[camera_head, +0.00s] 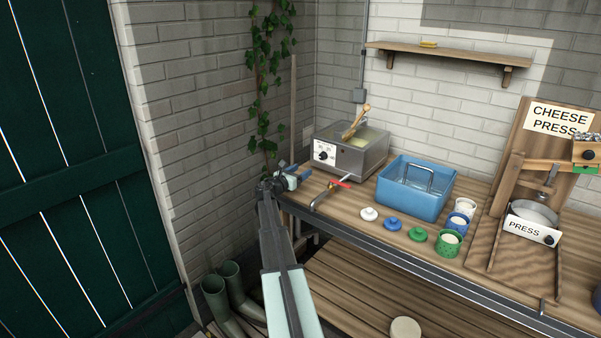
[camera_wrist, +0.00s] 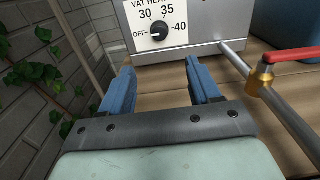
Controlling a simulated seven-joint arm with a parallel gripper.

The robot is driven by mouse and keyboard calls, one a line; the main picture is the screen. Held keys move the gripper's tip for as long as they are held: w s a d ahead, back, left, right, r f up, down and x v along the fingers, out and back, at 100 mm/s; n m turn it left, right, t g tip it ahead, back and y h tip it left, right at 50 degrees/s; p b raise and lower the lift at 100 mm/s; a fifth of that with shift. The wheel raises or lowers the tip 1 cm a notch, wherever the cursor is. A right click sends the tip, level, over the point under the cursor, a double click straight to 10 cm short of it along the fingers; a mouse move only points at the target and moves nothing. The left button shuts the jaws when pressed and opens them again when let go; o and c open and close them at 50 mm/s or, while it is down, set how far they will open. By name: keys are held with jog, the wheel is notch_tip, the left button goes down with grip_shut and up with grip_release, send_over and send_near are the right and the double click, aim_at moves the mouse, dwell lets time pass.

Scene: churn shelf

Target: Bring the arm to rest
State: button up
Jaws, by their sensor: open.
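My gripper (camera_head: 292,175) is at the left end of the wooden bench, low in front of the steel vat heater (camera_head: 358,155). In the wrist view its two blue fingers (camera_wrist: 163,88) stand apart with nothing between them. Bare bench wood and the lower edge of the heater show beyond the fingertips. The heater's white dial panel (camera_wrist: 158,20) is just ahead, with a black knob pointing toward the OFF side. My arm reaches up to the bench from the bottom of the head view.
A pipe with a red-handled tap (camera_wrist: 262,72) is close right of my gripper. A blue basin (camera_head: 412,190), several lids and pots, and the cheese press (camera_head: 535,215) stand further right. Ivy (camera_head: 265,80) hangs on the wall behind. Green boots (camera_head: 225,295) stand on the floor.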

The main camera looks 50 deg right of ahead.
jog(key=shift+w, duration=0.1)
jog(key=w+a+f+n+t+y, duration=0.1)
jog(key=w+a+f+n+t, duration=0.2)
jog(key=w+a+t, duration=0.3)
jog(key=w+a+f+n+t+y, duration=0.1)
jog(key=w+a+f+n+t, duration=0.2)
jog(key=w+a, duration=0.5)
jog(key=s+a+f+m+g+y, duration=0.2)
jog(key=s+a+f+m, duration=0.25)
jog(key=a+f, duration=0.5)
jog(key=s+a+f+m+g+y, duration=0.2)
jog(key=s+a+f+m, duration=0.4)
jog(key=f, duration=0.7)
jog(key=s+a+f+m+g+y, duration=0.3)
jog(key=s+a+f, duration=0.6)
jog(key=s+a, duration=0.15)
jog(key=s+a+f+m+g+y, duration=0.35)
jog(key=s+a+f, duration=0.55)
jog(key=a, duration=0.3)
jog(key=s+a+f+m+g+y, duration=0.1)
jog(key=s+a+m+g+y, duration=0.1)
jog(key=s+a, duration=0.7)
jog(key=s+a+f+m+g+y, duration=0.1)
jog(key=s+a+m+g+y, duration=0.2)
jog(key=s+a, duration=0.7)
jog(key=s+m, duration=0.2)
jog(key=s, duration=0.3)
jog(key=shift+s+f, duration=0.25)
jog(key=shift+s, duration=0.1)
